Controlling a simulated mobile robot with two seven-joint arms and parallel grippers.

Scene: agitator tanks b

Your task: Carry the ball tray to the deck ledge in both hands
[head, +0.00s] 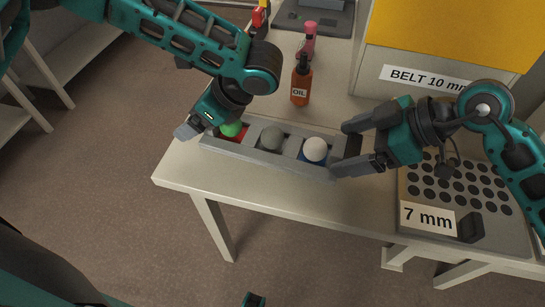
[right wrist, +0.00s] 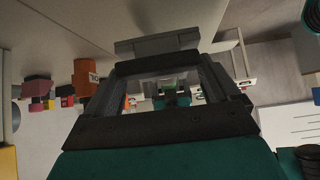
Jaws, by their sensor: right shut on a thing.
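The grey ball tray (head: 264,165) is long and narrow, near the front edge of the workbench in the head view. Its compartments hold a green ball (head: 231,128) at the left, a grey ball (head: 271,138) in the middle and a white ball (head: 315,149) at the right. My right gripper (head: 352,147) is shut on the tray's right end, one finger on each side. My left gripper (head: 192,128) is at the tray's left end, partly over the green ball; its grip is hidden. I cannot tell whether the tray touches the bench.
An orange OIL bottle (head: 301,82) and a pink-red bottle (head: 309,42) stand behind the tray. A "7 mm" board with dark holes (head: 466,233) lies at the right. Floor is open in front.

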